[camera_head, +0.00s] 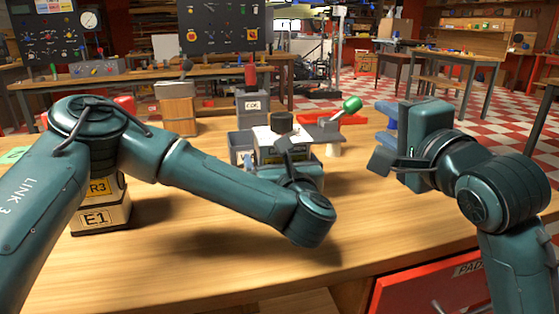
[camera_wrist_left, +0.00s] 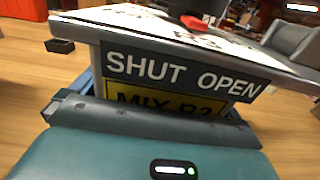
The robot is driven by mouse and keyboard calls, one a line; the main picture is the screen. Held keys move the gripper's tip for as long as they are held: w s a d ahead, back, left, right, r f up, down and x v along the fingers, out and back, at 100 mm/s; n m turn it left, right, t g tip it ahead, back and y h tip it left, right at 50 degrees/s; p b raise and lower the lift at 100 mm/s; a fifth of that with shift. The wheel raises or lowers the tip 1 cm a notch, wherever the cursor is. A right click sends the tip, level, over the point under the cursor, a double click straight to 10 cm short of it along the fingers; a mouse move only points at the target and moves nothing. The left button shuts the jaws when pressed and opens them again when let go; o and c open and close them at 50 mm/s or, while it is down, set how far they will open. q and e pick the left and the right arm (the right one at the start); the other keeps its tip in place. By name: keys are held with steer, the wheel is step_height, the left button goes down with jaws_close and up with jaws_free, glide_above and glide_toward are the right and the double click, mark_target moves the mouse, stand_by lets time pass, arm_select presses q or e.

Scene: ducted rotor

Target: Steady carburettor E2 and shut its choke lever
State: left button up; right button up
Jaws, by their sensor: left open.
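The carburettor (camera_head: 268,155) stands on the wooden bench in the head view, with a white top, a dark round cap and a yellow label; my left arm partly covers it. In the left wrist view its plate (camera_wrist_left: 185,72) reads SHUT and OPEN above a yellow label (camera_wrist_left: 170,103) that seems to read MIX R2. No E2 mark is readable. A lever with a green knob (camera_head: 351,104) rises at its right. My left gripper (camera_wrist_left: 150,112) is open close in front of the plate; contact is unclear. My right gripper (camera_head: 392,160) is right of the carburettor, jaw gap unclear.
A wooden box (camera_head: 177,108) and a grey box with a red-handled lever (camera_head: 251,105) stand farther back. A red tray (camera_head: 343,118) lies behind. The front bench surface is clear.

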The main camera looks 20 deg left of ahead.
arm_select(q)
steer(key=shift+c, duration=0.6)
steer(key=c, duration=0.9)
